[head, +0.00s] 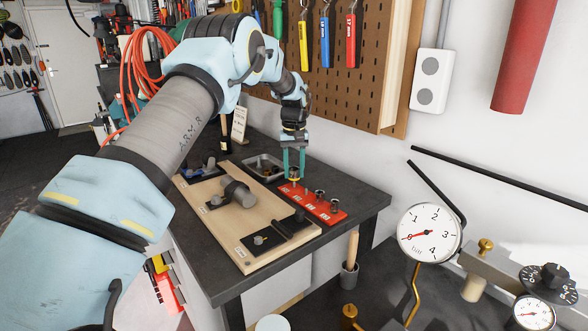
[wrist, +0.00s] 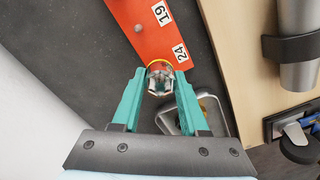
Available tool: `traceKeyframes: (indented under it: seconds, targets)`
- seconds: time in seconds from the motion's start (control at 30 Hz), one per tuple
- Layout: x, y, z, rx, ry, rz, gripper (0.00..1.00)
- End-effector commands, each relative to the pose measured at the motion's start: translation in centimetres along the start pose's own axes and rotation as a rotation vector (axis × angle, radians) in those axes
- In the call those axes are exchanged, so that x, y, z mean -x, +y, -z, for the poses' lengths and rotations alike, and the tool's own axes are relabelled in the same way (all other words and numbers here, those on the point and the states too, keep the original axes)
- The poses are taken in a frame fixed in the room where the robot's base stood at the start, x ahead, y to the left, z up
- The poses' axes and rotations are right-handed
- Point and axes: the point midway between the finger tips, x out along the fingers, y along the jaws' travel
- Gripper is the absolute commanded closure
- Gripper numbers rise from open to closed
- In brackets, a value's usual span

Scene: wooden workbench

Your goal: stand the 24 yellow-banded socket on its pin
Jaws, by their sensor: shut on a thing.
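The 24 yellow-banded socket (wrist: 160,82) is a shiny metal cylinder with a yellow ring at one end. My gripper (wrist: 160,73) has its two teal fingers shut on it from both sides. In the head view the gripper (head: 294,172) points down at the far left end of the red rail (head: 328,217). The wrist view shows the socket overlapping the rail's end, beside the white 24 label (wrist: 180,53). The 24 pin is hidden, and I cannot tell whether the socket is on it or above it.
Dark sockets (head: 320,195) stand along the rail. A wooden board (head: 238,222) with clamped parts lies to the left of the rail. The pegboard (head: 338,88) with hanging tools rises behind the bench.

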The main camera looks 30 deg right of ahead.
Motion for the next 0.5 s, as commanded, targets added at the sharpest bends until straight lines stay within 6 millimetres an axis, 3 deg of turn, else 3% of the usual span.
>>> traceKeyframes:
  seconds: [0.5]
  targets:
    - [-1.06,0.02,0.01,0.000,0.001,0.000,1.00]
